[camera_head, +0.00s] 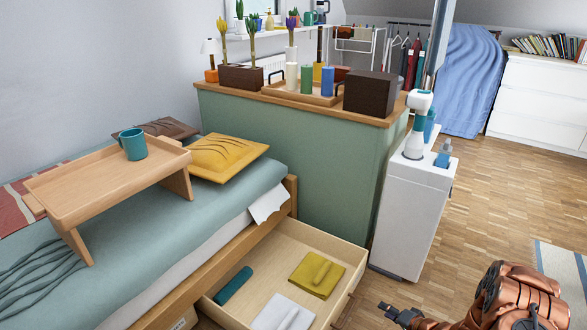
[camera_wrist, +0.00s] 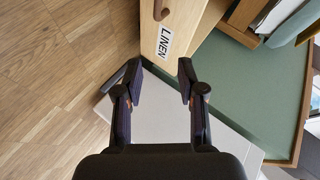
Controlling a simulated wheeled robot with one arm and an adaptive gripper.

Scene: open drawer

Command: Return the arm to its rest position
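My arm (camera_head: 510,297), copper-coloured, reaches in from the bottom right of the head view. My gripper (camera_head: 386,308) is near the bottom edge, just right of the open drawer (camera_head: 345,262), and looks apart from it. In the wrist view my gripper (camera_wrist: 159,72) has its two dark fingers spread, with nothing between them. Beyond them is the drawer front (camera_wrist: 182,25) with a "LINEN" label (camera_wrist: 165,42) and a brown handle (camera_wrist: 161,10).
The drawer under the bed (camera_head: 140,265) holds a teal roll (camera_head: 233,286), a yellow folded cloth (camera_head: 314,275) and a pale one (camera_head: 283,313). A white cabinet (camera_head: 410,210) stands behind my gripper. Wooden floor (camera_head: 490,210) is free to the right.

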